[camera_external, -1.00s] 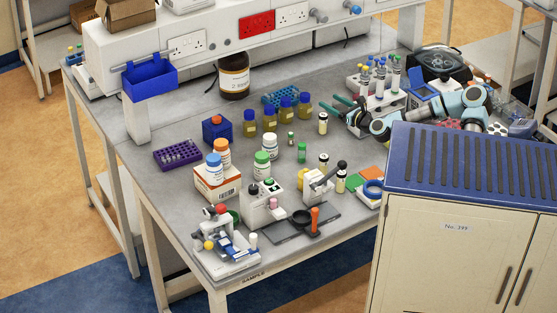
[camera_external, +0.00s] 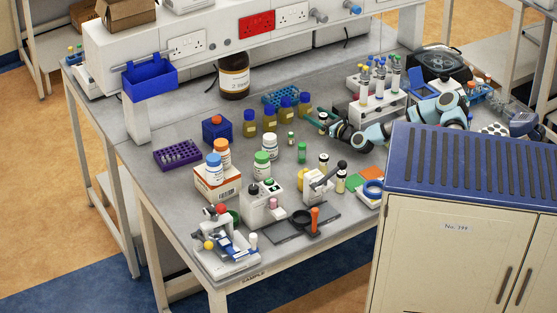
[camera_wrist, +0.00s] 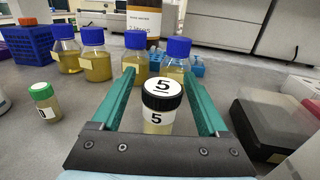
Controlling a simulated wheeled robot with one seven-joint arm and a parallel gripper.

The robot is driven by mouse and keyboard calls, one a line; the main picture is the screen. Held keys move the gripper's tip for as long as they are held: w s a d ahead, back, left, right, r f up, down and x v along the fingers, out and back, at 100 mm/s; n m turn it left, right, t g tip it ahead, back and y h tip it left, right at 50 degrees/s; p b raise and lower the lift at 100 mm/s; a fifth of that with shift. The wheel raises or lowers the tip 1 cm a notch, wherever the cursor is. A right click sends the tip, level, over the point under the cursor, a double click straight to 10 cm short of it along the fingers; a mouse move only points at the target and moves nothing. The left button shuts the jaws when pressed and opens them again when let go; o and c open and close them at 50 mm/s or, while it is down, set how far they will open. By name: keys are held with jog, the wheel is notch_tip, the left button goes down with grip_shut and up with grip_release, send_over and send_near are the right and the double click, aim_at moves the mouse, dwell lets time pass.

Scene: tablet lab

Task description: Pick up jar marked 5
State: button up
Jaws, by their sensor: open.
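The jar marked 5 (camera_wrist: 160,105) stands upright in the wrist view, with a black-rimmed white lid and a white label, both showing a 5. My gripper (camera_wrist: 158,75) is open, with one green finger on each side of the jar. The jar is between the fingers, and I see no clear contact with either one. In the external view my gripper (camera_external: 319,121) is low over the bench, right of the blue-capped bottles. The jar is mostly hidden there by the gripper.
Several blue-capped bottles (camera_wrist: 95,62) of yellow liquid stand just beyond the fingertips. A small green-capped vial (camera_wrist: 44,100) stands to the left. A large brown bottle (camera_external: 233,75) is at the back. A white rack (camera_external: 378,104) with tubes stands behind the arm.

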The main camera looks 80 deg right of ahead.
grip_shut()
dwell(0.6)
